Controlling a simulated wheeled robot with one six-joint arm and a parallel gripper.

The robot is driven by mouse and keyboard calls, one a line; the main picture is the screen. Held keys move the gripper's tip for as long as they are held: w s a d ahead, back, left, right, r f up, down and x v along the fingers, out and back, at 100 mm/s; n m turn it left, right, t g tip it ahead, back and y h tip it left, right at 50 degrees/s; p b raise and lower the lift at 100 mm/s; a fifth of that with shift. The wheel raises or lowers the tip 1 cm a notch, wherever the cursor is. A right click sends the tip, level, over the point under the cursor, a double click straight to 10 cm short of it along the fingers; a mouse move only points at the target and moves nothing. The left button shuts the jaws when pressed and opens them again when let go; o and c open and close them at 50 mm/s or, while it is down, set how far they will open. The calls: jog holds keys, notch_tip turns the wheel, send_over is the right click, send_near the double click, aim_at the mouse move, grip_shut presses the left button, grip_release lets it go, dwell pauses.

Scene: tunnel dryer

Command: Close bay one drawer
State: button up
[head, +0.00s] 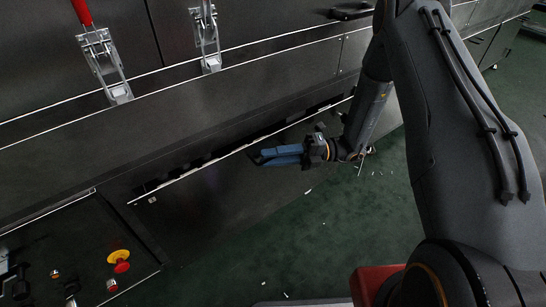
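The drawer (215,205) is a dark front panel low on the machine in the head view. Its pale top edge runs diagonally up to the right. A narrow dark gap shows between this edge and the machine body above, so the drawer looks slightly out; how far is hard to tell. My gripper (262,157) has blue fingers pointing left, near the right half of the drawer's top edge. The fingers lie close together, and the view does not show clearly whether there is space between them. I see nothing held. Contact with the drawer cannot be told.
Metal toggle latches (105,62) sit on the panel above, one with a red handle. A black handle (352,11) is at the top. A control panel with a red and yellow button (120,261) is at lower left. Green floor (300,240) with pale scraps lies in front.

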jog(key=shift+c, duration=0.4)
grip_shut()
dwell(0.9)
